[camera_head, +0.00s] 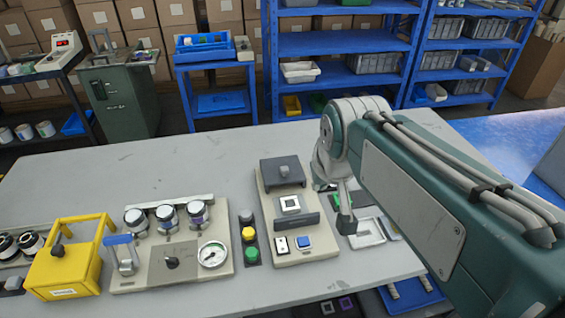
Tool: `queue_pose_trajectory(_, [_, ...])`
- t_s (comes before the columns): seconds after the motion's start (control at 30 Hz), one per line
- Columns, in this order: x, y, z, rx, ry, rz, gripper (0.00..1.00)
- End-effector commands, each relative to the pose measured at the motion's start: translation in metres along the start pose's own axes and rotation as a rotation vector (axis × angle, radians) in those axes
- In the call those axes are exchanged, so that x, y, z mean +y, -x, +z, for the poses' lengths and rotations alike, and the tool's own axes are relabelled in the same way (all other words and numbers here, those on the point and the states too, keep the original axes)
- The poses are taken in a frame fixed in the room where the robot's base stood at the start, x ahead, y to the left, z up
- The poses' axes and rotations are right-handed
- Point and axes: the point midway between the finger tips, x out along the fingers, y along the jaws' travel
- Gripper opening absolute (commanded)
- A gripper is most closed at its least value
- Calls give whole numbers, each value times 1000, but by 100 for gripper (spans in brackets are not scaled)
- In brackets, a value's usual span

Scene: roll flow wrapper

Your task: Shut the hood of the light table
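What looks like the light table is a beige unit (265,207) on the grey bench, right of centre. In front of the cover a white square plate with a dark-framed centre (290,204) lies uncovered. A dark bar (297,222) crosses the unit in front of that plate. My gripper (346,224) hangs just right of the unit, apart from the knob. Its fingers are small and seen edge-on, so its opening cannot be told.
The back left of the bench is clear.

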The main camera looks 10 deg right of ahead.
Motion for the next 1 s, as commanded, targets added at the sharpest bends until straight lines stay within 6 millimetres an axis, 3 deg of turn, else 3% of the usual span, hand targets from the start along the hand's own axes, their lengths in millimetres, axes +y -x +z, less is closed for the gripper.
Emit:
queue_pose_trajectory(0.1, [0,-11,-29,-14,0,0,0])
queue_pose_trajectory(0.47, [0,-57,-108,-43,0,0,0])
queue_pose_trajectory(0.77, [0,-112,-163,-68,0,0,0])
queue_pose_trajectory(1.0, [0,-166,-198,-89,0,0,0])
